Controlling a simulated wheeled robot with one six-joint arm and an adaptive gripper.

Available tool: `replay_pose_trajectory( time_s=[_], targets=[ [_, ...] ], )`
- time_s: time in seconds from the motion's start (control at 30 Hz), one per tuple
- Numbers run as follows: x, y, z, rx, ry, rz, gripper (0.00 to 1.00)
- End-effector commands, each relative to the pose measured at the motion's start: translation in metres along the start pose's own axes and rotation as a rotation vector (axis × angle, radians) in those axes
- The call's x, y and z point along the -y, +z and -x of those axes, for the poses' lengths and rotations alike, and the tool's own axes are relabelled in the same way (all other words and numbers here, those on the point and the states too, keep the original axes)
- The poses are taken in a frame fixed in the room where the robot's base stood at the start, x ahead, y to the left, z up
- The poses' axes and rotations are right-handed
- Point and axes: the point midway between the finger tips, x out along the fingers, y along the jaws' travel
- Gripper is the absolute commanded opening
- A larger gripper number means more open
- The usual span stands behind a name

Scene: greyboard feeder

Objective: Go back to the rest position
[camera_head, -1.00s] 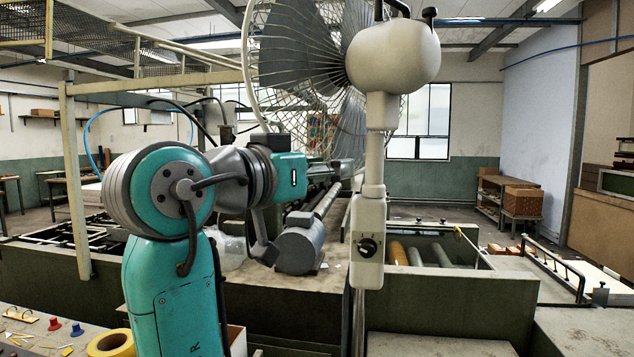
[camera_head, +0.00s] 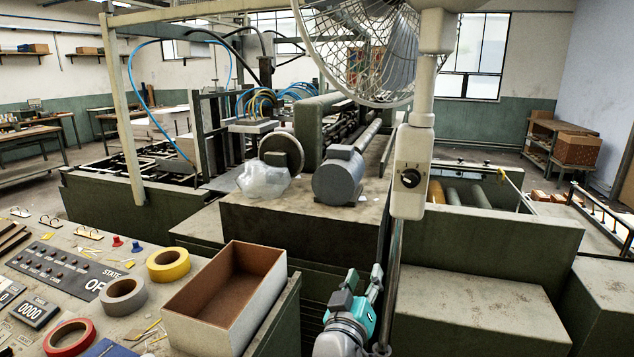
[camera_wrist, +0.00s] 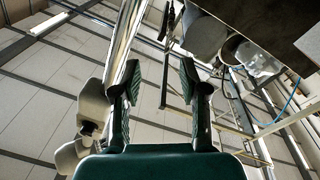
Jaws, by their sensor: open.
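My gripper (camera_head: 364,282) shows at the bottom centre of the head view, low in front of the dark machine and beside the fan's pole. In the wrist view my gripper (camera_wrist: 158,80) has its two dark green fingers well apart with nothing between them. That view looks steeply up at the ceiling, so the gripper seems to point upward. The teal part of my arm shows just below it in the head view, and the rest is out of frame.
The fan (camera_head: 365,45) on its white post (camera_head: 411,170) stands close to my gripper. An open box (camera_head: 225,295) with tape rolls (camera_head: 168,265) sits on the console at left. A grey motor (camera_head: 339,178) tops the machine (camera_head: 300,235). A low block (camera_head: 475,305) lies to the right.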

Motion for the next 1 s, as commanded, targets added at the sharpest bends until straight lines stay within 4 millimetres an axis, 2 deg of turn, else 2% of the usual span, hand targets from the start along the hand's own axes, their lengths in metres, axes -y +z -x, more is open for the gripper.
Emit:
replay_pose_trajectory(
  time_s=[0.03,0.1,0.27,0.5,0.8,1.0],
  targets=[
    [0.005,0.024,0.006,0.003,-0.027,0.016,0.43],
    [0.011,0.050,0.015,0.001,-0.066,0.029,0.43],
    [0.019,0.108,0.041,0.000,-0.150,0.048,0.43],
    [0.022,0.186,0.092,0.012,-0.270,0.047,0.43],
    [0.010,0.263,0.172,0.042,-0.396,-0.003,0.43],
    [-0.008,0.299,0.230,0.071,-0.456,-0.061,0.43]
  ],
)
